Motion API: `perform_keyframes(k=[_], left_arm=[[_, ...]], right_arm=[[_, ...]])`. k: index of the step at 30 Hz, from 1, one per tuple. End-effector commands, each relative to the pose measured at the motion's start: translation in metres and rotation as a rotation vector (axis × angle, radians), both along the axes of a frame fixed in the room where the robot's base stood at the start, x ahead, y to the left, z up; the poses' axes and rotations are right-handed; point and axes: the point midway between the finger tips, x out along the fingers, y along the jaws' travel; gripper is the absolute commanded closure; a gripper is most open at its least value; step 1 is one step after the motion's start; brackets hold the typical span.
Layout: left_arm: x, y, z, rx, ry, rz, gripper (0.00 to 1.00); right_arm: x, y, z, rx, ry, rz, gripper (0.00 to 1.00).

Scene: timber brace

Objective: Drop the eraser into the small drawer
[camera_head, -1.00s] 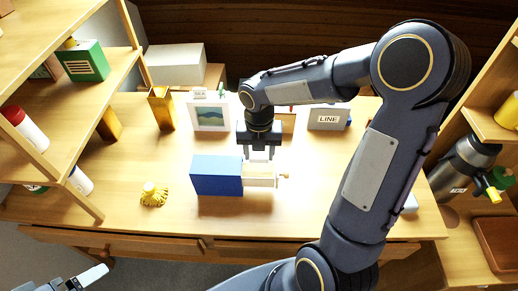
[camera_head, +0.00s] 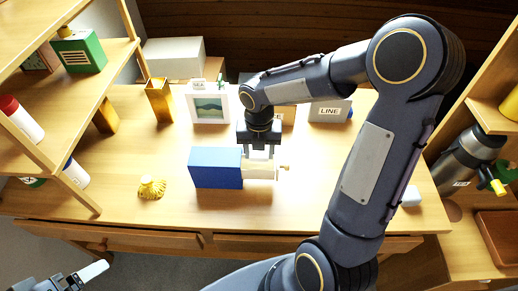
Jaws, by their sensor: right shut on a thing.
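A small blue box (camera_head: 215,168) stands on the table with its pale drawer (camera_head: 261,173) pulled out to the right; a small knob (camera_head: 285,168) is on the drawer's end. My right gripper (camera_head: 259,153) points down directly over the open drawer, its fingertips at about the drawer's rim. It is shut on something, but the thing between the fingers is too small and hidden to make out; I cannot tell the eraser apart. My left gripper (camera_head: 88,275) is at the lower left, away from the table top, holding or ending in a pale piece; its jaw state is unclear.
A yellow ribbed object (camera_head: 152,187) lies left of the blue box. A framed picture (camera_head: 209,105), a gold vase (camera_head: 159,101) and a grey LINE box (camera_head: 329,111) stand behind. Shelves flank both sides. My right arm covers the table's right part.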

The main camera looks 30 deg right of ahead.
Motion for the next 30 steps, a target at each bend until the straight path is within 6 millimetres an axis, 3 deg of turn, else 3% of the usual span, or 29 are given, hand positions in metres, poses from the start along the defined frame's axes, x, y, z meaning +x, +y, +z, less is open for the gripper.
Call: perform_keyframes(k=[12,22,23,28,30], left_arm=[[0.0,0.0,-0.011,0.0,0.0,0.0,0.09],[0.0,0.0,-0.011,0.0,0.0,0.0,0.09],[0.0,0.0,-0.011,0.0,0.0,0.0,0.09],[0.0,0.0,-0.011,0.0,0.0,0.0,0.09],[0.0,0.0,-0.011,0.0,0.0,0.0,0.09]], right_arm=[[0.0,0.0,-0.018,0.0,0.0,0.0,0.73],[0.0,0.0,-0.019,0.0,0.0,0.0,0.73],[0.0,0.0,-0.019,0.0,0.0,0.0,0.47],[0.0,0.0,-0.019,0.0,0.0,0.0,0.26],[0.0,0.0,-0.019,-0.001,-0.001,0.0,0.26]])
